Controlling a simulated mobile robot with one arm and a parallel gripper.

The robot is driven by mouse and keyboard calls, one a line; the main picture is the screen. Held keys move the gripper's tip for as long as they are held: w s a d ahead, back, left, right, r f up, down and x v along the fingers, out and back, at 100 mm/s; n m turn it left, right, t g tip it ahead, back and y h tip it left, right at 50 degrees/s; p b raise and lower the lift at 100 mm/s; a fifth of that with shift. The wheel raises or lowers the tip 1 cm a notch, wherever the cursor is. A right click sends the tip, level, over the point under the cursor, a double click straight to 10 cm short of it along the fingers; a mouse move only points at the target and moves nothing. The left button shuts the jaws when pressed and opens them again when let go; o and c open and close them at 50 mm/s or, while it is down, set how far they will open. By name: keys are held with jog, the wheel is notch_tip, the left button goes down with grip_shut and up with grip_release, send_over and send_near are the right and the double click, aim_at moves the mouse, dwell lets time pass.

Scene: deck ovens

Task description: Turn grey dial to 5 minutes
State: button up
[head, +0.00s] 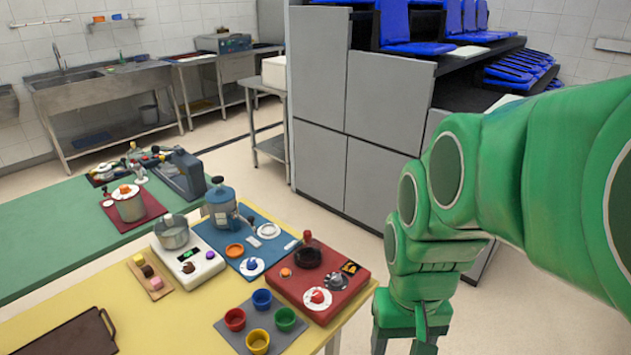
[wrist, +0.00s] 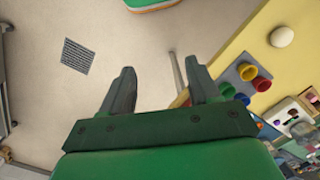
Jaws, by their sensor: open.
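A grey dial (head: 336,281) sits on top of a red box (head: 350,292) at the right end of the yellow table in the head view. A dial with a red knob on a white disc (head: 317,298) is in front of it, and a small yellow-and-black label (head: 349,267) is behind it. The dial's setting is too small to read. My gripper (wrist: 160,80) is open and empty in the wrist view, pointing at the floor beside the table edge. In the head view my green arm hangs to the right of the red box, apart from it.
On the yellow table (head: 200,318) are a grey tray with coloured cups (head: 258,341), a white scale with a pot (head: 174,233), and a blue board (head: 215,238) with a blue-grey canister. Grey cabinets (head: 319,150) stand behind.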

jog(key=w+a+f+t, duration=0.1)
jog(key=w+a+f, duration=0.1)
jog(key=w, duration=1.6)
jog(key=n, duration=0.5)
send_over(336, 276)
notch_tip(336, 276, down, 11)
jog(key=shift+s+r, duration=0.1)
jog(key=shift+r, duration=0.1)
jog(key=shift+f, duration=3.85)
jog(key=c, duration=1)
